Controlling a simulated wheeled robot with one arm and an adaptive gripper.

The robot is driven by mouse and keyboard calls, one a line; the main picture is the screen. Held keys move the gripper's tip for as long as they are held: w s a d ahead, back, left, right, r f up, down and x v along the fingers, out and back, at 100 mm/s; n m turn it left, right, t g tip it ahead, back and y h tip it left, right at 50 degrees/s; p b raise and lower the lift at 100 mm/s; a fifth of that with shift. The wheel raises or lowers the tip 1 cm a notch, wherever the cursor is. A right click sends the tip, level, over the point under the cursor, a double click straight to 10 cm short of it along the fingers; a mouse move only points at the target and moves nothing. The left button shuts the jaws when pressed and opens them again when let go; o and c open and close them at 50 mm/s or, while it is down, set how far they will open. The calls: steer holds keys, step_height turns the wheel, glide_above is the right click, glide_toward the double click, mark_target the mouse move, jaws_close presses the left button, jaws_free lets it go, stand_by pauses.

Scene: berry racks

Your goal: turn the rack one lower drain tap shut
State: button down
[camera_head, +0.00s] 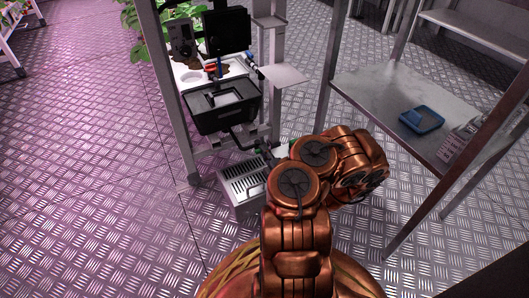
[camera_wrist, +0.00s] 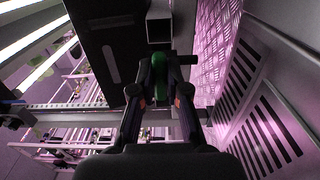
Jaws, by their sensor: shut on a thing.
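In the wrist view my gripper (camera_wrist: 161,68) has its two dark fingers closed on the green handle (camera_wrist: 160,87) of the drain tap. The handle stands lengthwise between the fingers. A dark round stub (camera_wrist: 188,60) sticks out to the right beside the fingertips, and a square metal tube end (camera_wrist: 159,27) is just beyond them. In the head view my copper arm covers the gripper and most of the tap; a small bit of green shows beside the arm, low on the rack (camera_head: 170,90). I cannot tell how far the tap is turned.
A slotted grey metal box (camera_head: 245,186) stands on the floor close to my arm. A black bin (camera_head: 222,108) hangs on the rack above. A metal table (camera_head: 380,92) with a blue tray (camera_head: 421,119) is to the right. The patterned floor at left is clear.

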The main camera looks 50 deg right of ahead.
steer(key=c, duration=1.2)
jaws_free()
steer(key=shift+o, duration=0.2)
steer(key=shift+s, duration=0.15)
steer(key=v, duration=0.7)
steer(key=shift+s+a, duration=0.1)
